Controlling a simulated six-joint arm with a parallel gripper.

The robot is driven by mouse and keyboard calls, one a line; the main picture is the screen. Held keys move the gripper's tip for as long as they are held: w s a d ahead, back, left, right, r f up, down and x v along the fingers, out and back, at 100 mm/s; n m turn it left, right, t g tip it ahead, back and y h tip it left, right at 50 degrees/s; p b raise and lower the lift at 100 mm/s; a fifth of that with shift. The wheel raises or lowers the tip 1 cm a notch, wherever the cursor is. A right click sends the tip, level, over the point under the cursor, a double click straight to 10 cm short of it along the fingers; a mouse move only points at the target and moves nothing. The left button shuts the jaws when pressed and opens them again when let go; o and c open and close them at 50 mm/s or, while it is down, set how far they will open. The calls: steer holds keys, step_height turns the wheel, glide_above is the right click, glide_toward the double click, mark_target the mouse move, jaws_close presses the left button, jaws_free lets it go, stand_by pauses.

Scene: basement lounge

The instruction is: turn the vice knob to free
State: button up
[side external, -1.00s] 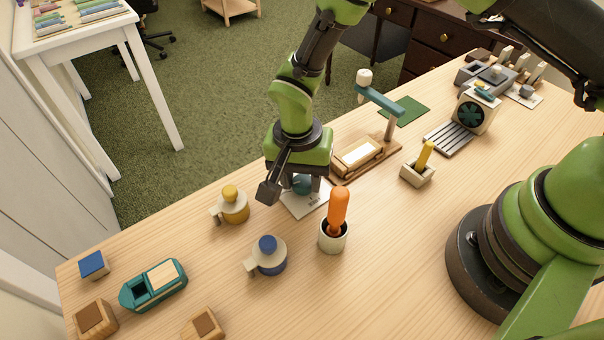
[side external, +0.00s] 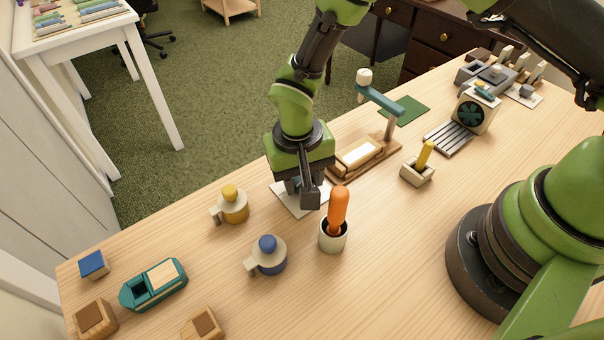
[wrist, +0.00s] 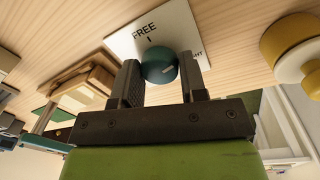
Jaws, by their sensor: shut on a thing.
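The teal round vice knob (wrist: 158,66) sits on a white plate (wrist: 125,45) in the wrist view. The plate reads "FREE" with a short tick below it; a second label at right is partly covered, with "HT" showing. A pale mark on the knob lies on its right part, out of line with the FREE tick. My gripper (wrist: 160,78) has a finger on each side of the knob and is shut on it. In the side view my gripper (side external: 298,190) is low over the plate (side external: 287,203) and hides most of the knob.
A cup with an orange-handled tool (side external: 338,212) stands close in front of my gripper. A yellow-topped pot (side external: 232,205) and a blue-topped pot (side external: 268,256) stand to the left. A wooden-based press (side external: 360,158) is just behind at right.

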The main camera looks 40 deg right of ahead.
mark_target(299, 181)
steer(key=o, duration=0.9)
steer(key=shift+o, duration=0.2)
step_height(299, 181, up, 10)
steer(key=shift+w+a, duration=0.15)
steer(key=shift+a, duration=0.15)
